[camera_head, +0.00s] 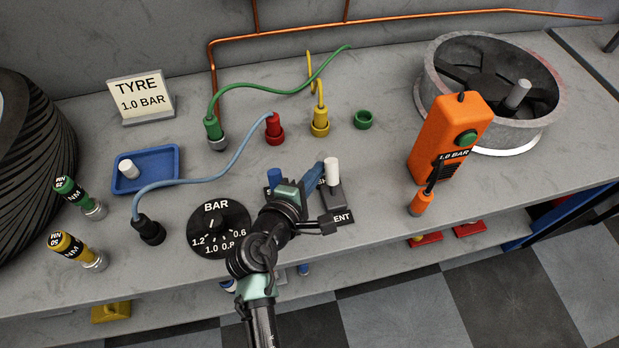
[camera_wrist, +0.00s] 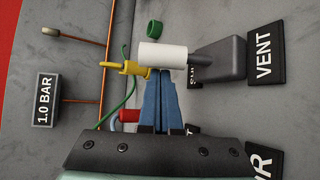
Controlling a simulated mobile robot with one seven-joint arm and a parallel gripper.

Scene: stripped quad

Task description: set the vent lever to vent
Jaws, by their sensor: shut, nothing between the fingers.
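The vent lever has a white cylindrical handle (camera_head: 332,170) on a dark grey base (camera_head: 336,196). A black VENT plate (camera_head: 338,218) lies at its front and a partly hidden SHUT plate at its back. In the wrist view the white handle (camera_wrist: 163,54) points left, away from the VENT plate (camera_wrist: 265,57). My gripper (camera_head: 316,172) is shut and empty, its blue fingers beside the handle on its left. In the wrist view the fingertips (camera_wrist: 158,73) are at the handle's side; I cannot tell whether they touch it.
A blue knob (camera_head: 274,177) and the BAR dial (camera_head: 218,230) are left of the lever, partly behind my arm. Red (camera_head: 274,130) and yellow (camera_head: 320,122) hose fittings stand behind. An orange 1.0 BAR device (camera_head: 448,138) stands to the right, with clear bench between.

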